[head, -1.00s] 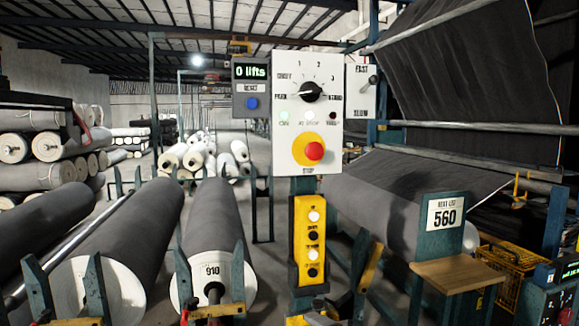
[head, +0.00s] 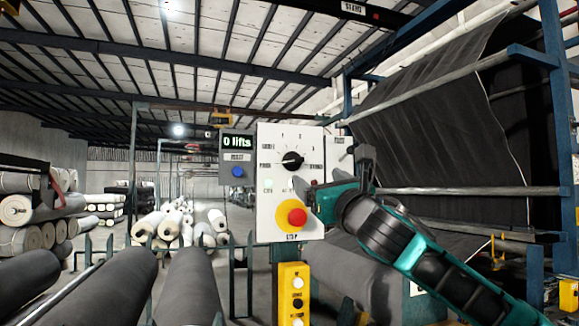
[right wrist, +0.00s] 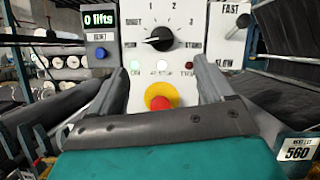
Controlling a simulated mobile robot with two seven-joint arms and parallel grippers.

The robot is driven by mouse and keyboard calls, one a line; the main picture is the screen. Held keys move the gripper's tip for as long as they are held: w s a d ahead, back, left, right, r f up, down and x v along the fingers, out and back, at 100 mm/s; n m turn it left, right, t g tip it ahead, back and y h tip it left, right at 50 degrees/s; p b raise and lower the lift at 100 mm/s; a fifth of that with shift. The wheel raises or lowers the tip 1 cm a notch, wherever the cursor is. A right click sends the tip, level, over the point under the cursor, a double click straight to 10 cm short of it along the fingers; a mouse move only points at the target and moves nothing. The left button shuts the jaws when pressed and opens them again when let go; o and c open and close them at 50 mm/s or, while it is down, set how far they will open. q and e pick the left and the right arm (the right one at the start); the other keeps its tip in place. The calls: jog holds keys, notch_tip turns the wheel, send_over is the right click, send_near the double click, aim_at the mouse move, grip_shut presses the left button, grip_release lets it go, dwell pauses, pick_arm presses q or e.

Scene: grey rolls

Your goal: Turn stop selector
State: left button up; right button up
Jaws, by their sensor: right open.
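The stop selector is a black rotary knob (head: 292,161) on the upper part of a white control panel (head: 265,215). It also shows in the right wrist view (right wrist: 159,39), among marks including 1, 2 and 3, with its pale pointer line towards the left. My right gripper (head: 308,188) is in front of the panel's right side, below and right of the knob. In the right wrist view my right gripper (right wrist: 164,72) has its fingers spread and empty, with the knob beyond and above the tips. My left gripper is not in view.
A red stop button (head: 297,216) on a yellow disc sits below the knob. A "0 lifts" display box (head: 237,155) with a blue button (head: 238,172) adjoins the panel on the left. A yellow button box (head: 293,300) is below. Large grey rolls (head: 190,285) lie at the left.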

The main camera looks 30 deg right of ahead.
aim_at(295, 162)
jog(key=p+x, duration=0.2)
jog(key=x, duration=0.9)
jog(key=shift+w, duration=0.1)
jog(key=shift+w+r, duration=0.2)
jog(key=shift+w, duration=0.3)
jog(key=c, duration=1)
jog(key=shift+c, duration=0.2)
